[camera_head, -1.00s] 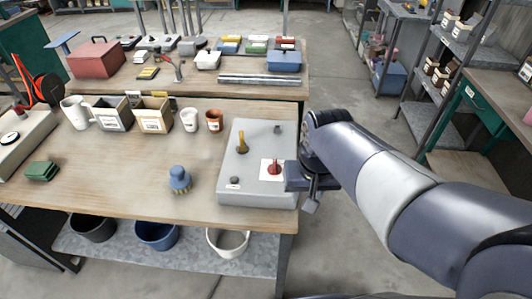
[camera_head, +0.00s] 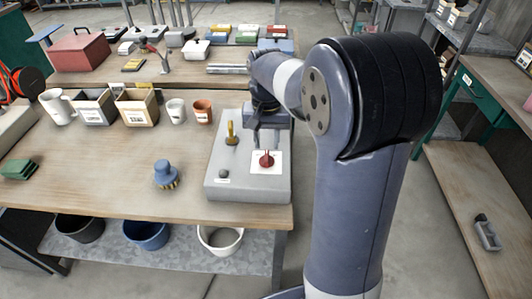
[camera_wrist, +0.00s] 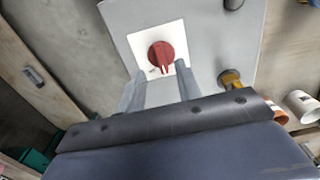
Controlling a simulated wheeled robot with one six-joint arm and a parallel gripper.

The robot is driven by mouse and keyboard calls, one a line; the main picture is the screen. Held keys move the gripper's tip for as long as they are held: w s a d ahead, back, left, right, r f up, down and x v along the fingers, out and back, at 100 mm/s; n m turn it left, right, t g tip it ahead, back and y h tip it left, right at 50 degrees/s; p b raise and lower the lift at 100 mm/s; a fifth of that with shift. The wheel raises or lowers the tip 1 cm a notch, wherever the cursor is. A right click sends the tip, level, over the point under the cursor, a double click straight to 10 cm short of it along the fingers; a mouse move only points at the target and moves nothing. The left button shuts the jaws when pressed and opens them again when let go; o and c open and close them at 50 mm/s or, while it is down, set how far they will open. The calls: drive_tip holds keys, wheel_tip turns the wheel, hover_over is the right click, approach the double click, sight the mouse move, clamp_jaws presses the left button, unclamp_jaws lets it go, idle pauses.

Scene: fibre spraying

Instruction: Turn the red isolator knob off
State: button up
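The red isolator knob (camera_head: 266,159) sits on a white square plate on the grey control box (camera_head: 222,186) at the right end of the workbench. In the wrist view the red knob (camera_wrist: 161,56) shows a pale pointer line toward the fingers. My gripper (camera_head: 266,143) hangs over the box just behind the knob, fingers pointing down. In the wrist view my gripper (camera_wrist: 160,76) is open, its two fingers apart, with the knob just beyond their tips. Nothing is between the fingers; I cannot tell whether they touch the plate.
A yellow-brown lever (camera_head: 231,133) stands on the box left of the gripper, and a small dark button (camera_head: 223,174) is at its front left. A blue-topped brush (camera_head: 166,174) stands left of the box. Cups and bins line the bench behind. The bench front is mostly clear.

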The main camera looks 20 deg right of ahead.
sight(267, 158)
drive_tip(key=shift+f, duration=2.7)
drive_tip(key=shift+c, duration=0.5)
clamp_jaws()
